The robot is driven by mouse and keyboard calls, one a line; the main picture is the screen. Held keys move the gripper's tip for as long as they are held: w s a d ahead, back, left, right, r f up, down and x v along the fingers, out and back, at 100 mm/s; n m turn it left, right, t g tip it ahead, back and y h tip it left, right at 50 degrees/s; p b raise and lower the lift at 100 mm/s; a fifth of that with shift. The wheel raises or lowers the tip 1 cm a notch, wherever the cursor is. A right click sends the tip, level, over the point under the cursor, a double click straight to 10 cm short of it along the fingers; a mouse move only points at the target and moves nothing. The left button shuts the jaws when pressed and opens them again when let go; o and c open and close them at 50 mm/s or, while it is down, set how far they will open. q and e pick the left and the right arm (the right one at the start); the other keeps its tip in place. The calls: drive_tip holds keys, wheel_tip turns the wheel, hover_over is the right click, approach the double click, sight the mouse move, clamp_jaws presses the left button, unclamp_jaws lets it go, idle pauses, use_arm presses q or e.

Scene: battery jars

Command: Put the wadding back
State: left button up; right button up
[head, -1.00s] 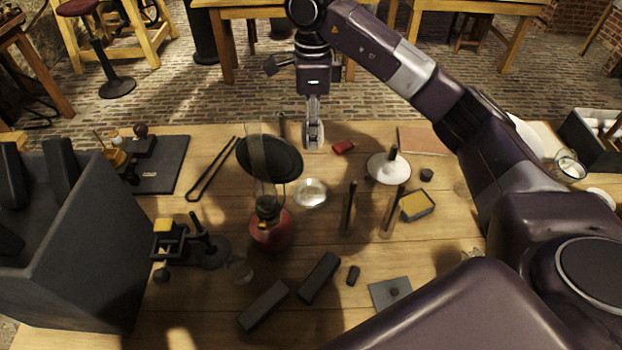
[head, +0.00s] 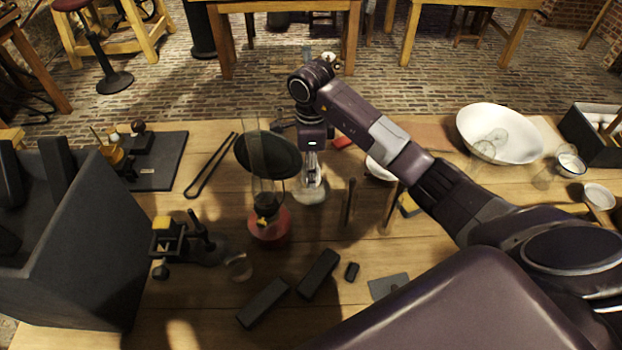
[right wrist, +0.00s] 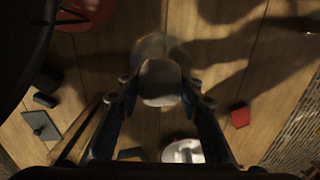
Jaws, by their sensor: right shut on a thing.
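My right gripper (head: 312,178) is shut on a pale piece, apparently the wadding. In the right wrist view the wadding (right wrist: 160,80) shows whitish and blurred between the two fingertips (right wrist: 160,88). Below it is a small round clear glass dish (head: 309,197), which also shows in the right wrist view (right wrist: 150,45). In the head view the fingers are over the dish and hide part of it. I cannot tell whether the wadding touches the dish. My left gripper is not in view.
A red-based lamp with a glass chimney (head: 268,225) stands close left of the gripper, before a black round plate (head: 262,152). A red block (head: 341,142) lies behind. A large white bowl (head: 498,134) is far right.

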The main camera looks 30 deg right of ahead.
wheel_tip(320, 180, down, 4)
drive_tip(key=shift+r+p, duration=0.15)
drive_tip(key=shift+p, duration=0.15)
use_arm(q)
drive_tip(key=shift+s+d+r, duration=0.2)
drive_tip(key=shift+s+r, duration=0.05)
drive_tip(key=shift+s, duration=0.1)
use_arm(e)
drive_tip(key=shift+f+b, duration=0.3)
drive_tip(key=shift+f, duration=0.1)
drive_tip(key=o, duration=1)
drive_tip(key=shift+r, duration=0.1)
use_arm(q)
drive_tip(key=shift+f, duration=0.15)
